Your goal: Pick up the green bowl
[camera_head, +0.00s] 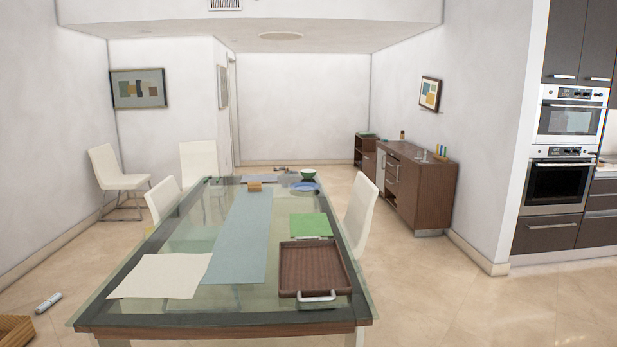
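A small green bowl (308,174) sits at the far right end of the glass dining table (300,207), close to a blue plate (305,187). The bowl looks upright and is small in the picture. It is at the opposite end of the table from me. Neither of my grippers shows in the head view.
On the table are a brown tray (313,268) with a metal handle, a green mat (310,224), a pale blue runner (240,237) and a cream cloth (160,276). White chairs (361,219) stand along the sides. Open floor (430,270) lies right of the table, before the sideboard (420,190).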

